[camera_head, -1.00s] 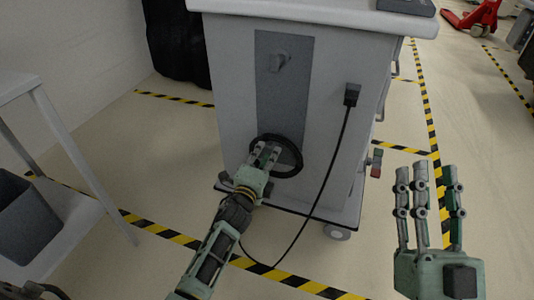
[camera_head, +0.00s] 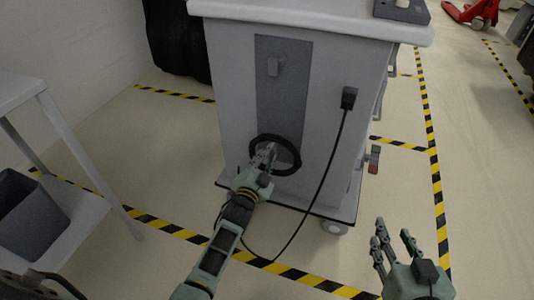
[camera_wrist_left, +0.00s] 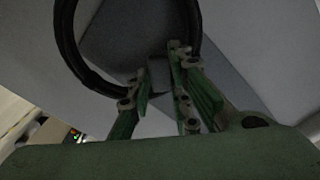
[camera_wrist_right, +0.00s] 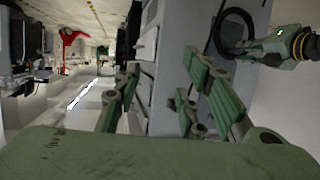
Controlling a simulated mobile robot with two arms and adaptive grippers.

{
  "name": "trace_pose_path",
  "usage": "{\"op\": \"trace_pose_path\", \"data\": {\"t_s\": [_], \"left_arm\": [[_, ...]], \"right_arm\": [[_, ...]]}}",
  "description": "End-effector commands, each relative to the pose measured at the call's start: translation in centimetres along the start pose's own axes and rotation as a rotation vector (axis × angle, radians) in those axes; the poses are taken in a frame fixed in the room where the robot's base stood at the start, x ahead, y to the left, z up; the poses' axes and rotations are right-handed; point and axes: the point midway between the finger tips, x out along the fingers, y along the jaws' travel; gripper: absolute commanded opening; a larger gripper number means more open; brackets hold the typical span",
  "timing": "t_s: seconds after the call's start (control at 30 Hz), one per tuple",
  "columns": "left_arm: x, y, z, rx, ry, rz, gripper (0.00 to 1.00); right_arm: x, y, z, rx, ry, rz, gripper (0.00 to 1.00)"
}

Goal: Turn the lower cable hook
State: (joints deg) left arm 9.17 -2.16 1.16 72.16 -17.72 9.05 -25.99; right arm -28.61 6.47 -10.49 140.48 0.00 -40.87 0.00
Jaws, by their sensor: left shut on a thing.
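The lower cable hook (camera_wrist_left: 158,76) is a small grey piece on the dark grey panel (camera_head: 282,100) at the cart's end, mostly hidden by my fingers. My left gripper (camera_head: 265,156) is shut on it, inside the black coiled cable loop (camera_head: 289,145). In the left wrist view my left gripper's fingers (camera_wrist_left: 166,80) close around the hook, with the coil (camera_wrist_left: 66,45) around them. My right gripper (camera_head: 393,243) is open and empty, in front of the cart's right side.
The grey cart (camera_head: 225,80) stands on wheels. Its black cable hangs from a plug (camera_head: 348,98) down to the floor, near my left arm. A grey table (camera_head: 70,150) with a dark bin (camera_head: 30,215) stands left. Floor at right is free, with striped tape (camera_head: 438,190).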

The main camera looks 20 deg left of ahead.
Motion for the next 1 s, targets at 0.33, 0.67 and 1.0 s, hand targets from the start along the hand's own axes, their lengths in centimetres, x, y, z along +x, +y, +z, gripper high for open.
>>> {"op": "trace_pose_path", "data": {"t_s": [0.33, 0.67, 1.0], "left_arm": [[-0.1, 0.3, 0.0, -0.326, -0.004, 0.002, 0.0], [-0.1, 0.6, -0.1, -0.579, -0.004, 0.002, 0.0], [-0.1, 0.7, -0.1, -0.712, -0.004, 0.001, 0.0]], "right_arm": [[-2.6, 0.9, 6.8, 0.002, -0.341, 0.021, 0.38], [-5.5, 1.4, 10.9, 0.006, -0.557, 0.033, 0.38], [-7.1, 1.6, 12.5, 0.009, -0.654, 0.038, 0.38]]}}
